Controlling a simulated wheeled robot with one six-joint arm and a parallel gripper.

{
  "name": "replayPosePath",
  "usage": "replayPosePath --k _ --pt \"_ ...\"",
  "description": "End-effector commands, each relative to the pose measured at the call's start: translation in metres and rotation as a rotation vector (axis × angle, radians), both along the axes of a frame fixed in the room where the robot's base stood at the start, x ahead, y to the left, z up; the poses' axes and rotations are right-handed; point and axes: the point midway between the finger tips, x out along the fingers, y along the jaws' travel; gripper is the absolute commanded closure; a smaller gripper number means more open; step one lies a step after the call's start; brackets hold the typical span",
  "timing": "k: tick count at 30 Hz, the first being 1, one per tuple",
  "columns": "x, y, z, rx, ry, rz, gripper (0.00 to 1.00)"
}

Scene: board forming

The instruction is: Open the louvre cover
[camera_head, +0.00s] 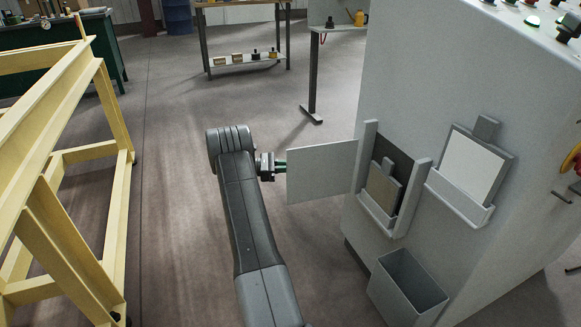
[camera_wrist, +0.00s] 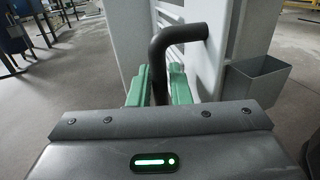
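The louvre cover (camera_head: 322,171) is a plain pale panel in the head view. It is swung out to the left from the side of the grey cabinet (camera_head: 470,75), leaving a dark recess (camera_head: 396,152) uncovered. My gripper (camera_head: 280,167) is at the cover's outer left edge. In the wrist view, its green fingertips (camera_wrist: 160,86) sit on both sides of a black bent handle (camera_wrist: 160,62) and look closed on it. The handle is hidden in the head view.
A clipboard holder (camera_head: 460,200) and an open grey bin (camera_head: 408,285) are on the cabinet's side, right of and below the recess. A yellow frame (camera_head: 75,165) stands at left. The floor (camera_head: 175,230) between is clear. Workbenches (camera_head: 245,60) stand behind.

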Motion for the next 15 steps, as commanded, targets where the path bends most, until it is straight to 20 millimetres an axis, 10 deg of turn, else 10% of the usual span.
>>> replayPosePath --k 15 --pt "-0.001 0.028 0.001 -0.001 0.001 0.004 0.81"
